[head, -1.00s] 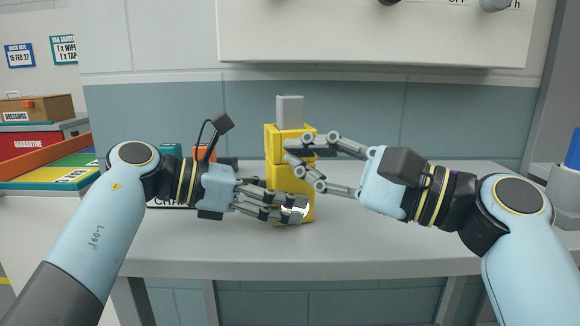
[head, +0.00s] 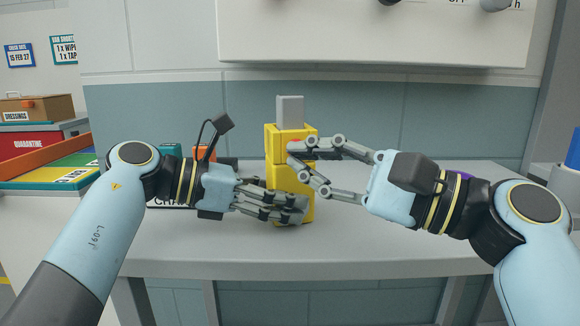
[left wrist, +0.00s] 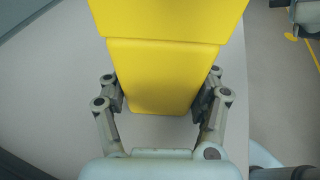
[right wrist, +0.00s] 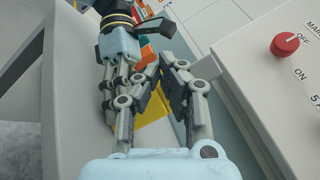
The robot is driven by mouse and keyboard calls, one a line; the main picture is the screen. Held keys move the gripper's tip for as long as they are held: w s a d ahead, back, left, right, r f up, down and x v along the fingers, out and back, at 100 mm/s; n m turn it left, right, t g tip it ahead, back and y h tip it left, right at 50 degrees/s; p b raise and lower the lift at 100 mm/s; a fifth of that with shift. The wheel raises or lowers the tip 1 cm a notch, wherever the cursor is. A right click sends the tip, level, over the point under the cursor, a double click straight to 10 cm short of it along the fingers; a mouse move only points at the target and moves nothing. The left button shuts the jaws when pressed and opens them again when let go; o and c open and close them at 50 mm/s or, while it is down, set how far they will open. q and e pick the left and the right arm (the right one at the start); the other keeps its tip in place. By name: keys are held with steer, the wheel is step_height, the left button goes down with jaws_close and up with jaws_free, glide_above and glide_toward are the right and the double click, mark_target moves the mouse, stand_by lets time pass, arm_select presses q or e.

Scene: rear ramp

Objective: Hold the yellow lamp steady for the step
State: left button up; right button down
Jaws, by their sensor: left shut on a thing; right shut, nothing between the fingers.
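The yellow lamp (head: 281,178) stands upright on the grey bench, a tall yellow body with a grey block on top. My left gripper (head: 298,208) is shut on its lower part. In the left wrist view the yellow lamp body (left wrist: 165,75) sits between the two fingers (left wrist: 160,92), one on each side. My right gripper (head: 294,160) is shut and empty, its fingertips in front of the lamp's upper body; I cannot tell whether they touch it. In the right wrist view its fingers (right wrist: 160,72) hide most of the lamp (right wrist: 154,136).
At the left stand a cardboard dressings box (head: 45,108), a red quarantine box (head: 30,143) and a green and yellow tray (head: 60,172). A white panel (head: 370,35) with knobs hangs above.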

steer(key=shift+s+d, duration=0.25)
steer(key=shift+s, duration=0.65)
steer(key=shift+s+d, duration=0.2)
steer(key=shift+s, duration=0.7)
steer(key=shift+s+d, duration=0.25)
steer(key=shift+s, duration=0.65)
arm_select(q)
steer(key=o, duration=1)
